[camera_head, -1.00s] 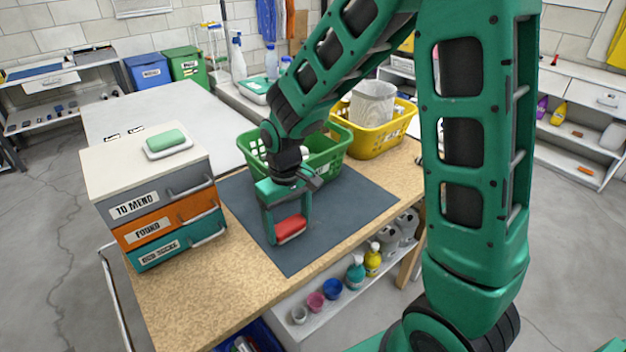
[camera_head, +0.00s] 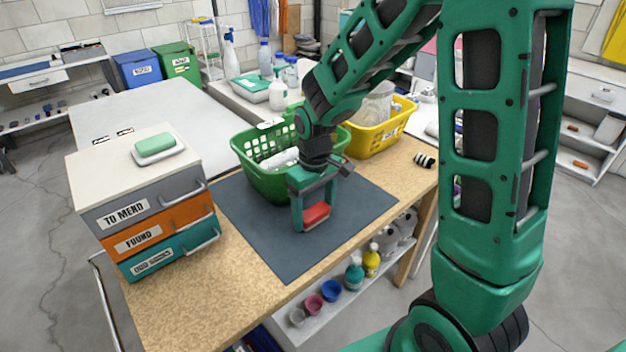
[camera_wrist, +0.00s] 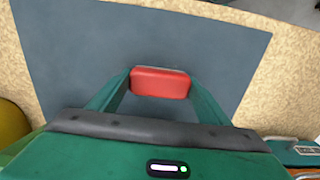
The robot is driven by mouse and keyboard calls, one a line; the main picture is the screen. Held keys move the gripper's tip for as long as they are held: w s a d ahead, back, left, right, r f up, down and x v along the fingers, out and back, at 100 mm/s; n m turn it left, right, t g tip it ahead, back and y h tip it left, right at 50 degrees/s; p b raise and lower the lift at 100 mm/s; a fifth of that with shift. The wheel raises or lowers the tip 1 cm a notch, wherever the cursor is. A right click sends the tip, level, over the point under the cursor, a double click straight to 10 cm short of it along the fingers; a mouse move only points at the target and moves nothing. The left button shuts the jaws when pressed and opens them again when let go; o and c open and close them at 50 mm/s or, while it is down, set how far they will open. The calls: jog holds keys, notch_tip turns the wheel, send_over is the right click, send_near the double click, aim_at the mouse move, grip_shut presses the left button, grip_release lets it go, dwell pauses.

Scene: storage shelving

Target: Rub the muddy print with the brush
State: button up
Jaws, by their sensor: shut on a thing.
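My gripper (camera_head: 314,219) is shut on a red block-shaped thing (camera_head: 317,214), which looks like the brush. In the wrist view the red brush (camera_wrist: 160,82) sits level between the two green fingers. Its bristles are hidden beneath it. The brush is over the dark grey mat (camera_head: 262,235) on the worktable, in front of the green basket. I cannot tell whether it touches the mat. No muddy print shows on the visible part of the mat in either view.
The green basket (camera_head: 262,180) with white cloth stands at the mat's back edge, close to my gripper. A yellow basket (camera_head: 372,141) is behind it. A drawer unit (camera_head: 140,205) with a green soap bar (camera_head: 155,144) stands left. A striped sock (camera_head: 424,160) lies right. The mat's front is clear.

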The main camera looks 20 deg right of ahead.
jog(key=shift+w+d+r, duration=0.1)
jog(key=shift+d+r, duration=0.05)
jog(key=shift+r, duration=4.15)
